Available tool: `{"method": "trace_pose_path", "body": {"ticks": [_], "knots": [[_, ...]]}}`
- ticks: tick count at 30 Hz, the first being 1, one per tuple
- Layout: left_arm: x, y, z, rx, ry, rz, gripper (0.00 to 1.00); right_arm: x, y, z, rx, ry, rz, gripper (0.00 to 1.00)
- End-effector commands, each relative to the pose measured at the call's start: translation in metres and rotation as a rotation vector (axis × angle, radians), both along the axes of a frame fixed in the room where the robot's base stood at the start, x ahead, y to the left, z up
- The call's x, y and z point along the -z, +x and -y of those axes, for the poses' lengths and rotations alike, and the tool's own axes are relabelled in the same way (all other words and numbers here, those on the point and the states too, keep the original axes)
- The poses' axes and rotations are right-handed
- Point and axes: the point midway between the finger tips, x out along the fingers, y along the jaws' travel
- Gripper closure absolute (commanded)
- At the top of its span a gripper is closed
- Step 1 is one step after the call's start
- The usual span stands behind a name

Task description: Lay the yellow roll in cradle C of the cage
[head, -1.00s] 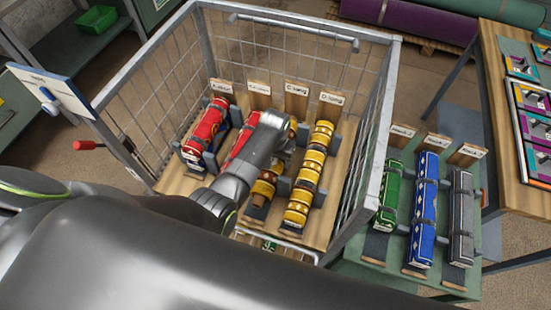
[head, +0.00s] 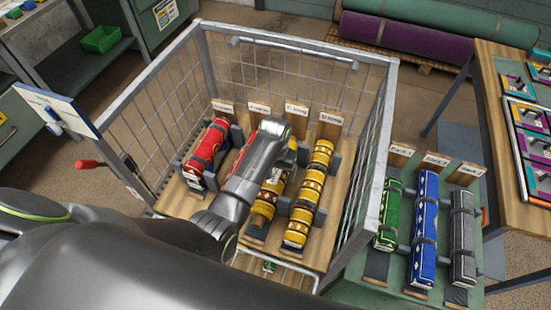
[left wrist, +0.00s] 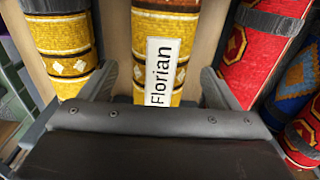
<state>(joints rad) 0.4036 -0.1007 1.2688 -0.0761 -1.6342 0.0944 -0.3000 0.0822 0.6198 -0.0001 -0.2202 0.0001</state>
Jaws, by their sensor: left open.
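A yellow patterned roll (head: 265,208) lies in the cage (head: 378,190), in line with the label board of cradle C (head: 297,108). My left arm hides its upper part. My left gripper (head: 290,155) is over it. In the left wrist view the open fingers of my left gripper (left wrist: 158,92) stand on either side of this yellow roll (left wrist: 165,35), which bears a white "Florian" tag. Whether the roll rests fully in its cradle is hidden. My right gripper is not in view.
Another yellow roll (head: 306,200) lies in the neighbouring cradle on the right. A red roll (head: 208,150) lies at the left, and another red roll is partly behind my arm. Cage walls surround them. Green, blue (head: 424,230) and grey rolls lie on a rack at the right.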

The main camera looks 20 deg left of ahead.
Motion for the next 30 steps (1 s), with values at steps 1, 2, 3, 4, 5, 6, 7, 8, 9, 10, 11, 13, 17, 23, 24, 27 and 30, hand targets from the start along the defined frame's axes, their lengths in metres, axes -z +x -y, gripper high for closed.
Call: {"method": "trace_pose_path", "body": {"ticks": [1, 2, 3, 4, 5, 6, 7, 8, 9, 10, 11, 13, 17, 23, 24, 27, 30], "knots": [[-0.011, 0.0, 0.0, 0.0, -0.001, 0.004, 0.17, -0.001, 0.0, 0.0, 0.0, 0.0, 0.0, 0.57], [-0.017, 0.0, 0.0, 0.0, -0.001, 0.004, 0.17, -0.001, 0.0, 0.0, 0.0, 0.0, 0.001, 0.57], [-0.025, 0.0, 0.0, 0.0, 0.0, 0.003, 0.17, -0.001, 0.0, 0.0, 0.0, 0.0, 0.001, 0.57], [-0.031, 0.0, 0.0, 0.0, 0.0, 0.004, 0.17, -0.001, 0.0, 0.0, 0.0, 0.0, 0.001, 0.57], [-0.036, 0.0, 0.0, 0.0, 0.0, 0.004, 0.17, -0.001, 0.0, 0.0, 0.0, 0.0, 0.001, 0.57], [-0.042, -0.001, 0.0, 0.0, 0.0, 0.003, 0.17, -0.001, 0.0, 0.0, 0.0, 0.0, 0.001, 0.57], [-0.047, 0.0, 0.0, 0.0, 0.0, 0.004, 0.17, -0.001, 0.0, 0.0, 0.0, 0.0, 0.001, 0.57], [-0.051, 0.0, 0.0, 0.0, 0.0, 0.003, 0.17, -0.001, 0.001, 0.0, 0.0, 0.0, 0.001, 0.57], [-0.056, 0.0, 0.0, 0.0, 0.0, 0.003, 0.17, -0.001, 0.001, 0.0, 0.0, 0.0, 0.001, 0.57], [-0.059, -0.001, 0.0, 0.0, 0.0, 0.003, 0.17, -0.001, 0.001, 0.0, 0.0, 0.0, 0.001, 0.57], [-0.061, -0.001, 0.0, 0.0, 0.0, 0.001, 0.17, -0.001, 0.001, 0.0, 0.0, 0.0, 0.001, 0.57], [-0.065, -0.001, 0.0, 0.0, 0.001, 0.001, 0.17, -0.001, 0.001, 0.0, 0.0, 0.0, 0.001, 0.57], [-0.068, -0.002, 0.0, 0.0, 0.001, -0.001, 0.17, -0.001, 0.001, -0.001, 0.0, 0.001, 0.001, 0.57], [-0.068, -0.002, 0.0, 0.0, 0.001, -0.001, 0.17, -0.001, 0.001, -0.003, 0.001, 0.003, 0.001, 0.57], [-0.068, -0.002, 0.0, 0.0, 0.001, -0.001, 0.17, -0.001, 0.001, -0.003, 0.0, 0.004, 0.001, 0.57], [-0.068, -0.002, 0.0, 0.0, 0.001, -0.001, 0.17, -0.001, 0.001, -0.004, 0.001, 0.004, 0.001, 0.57], [-0.068, -0.002, 0.0, 0.0, 0.001, -0.001, 0.17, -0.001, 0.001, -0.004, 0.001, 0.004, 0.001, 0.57]]}}
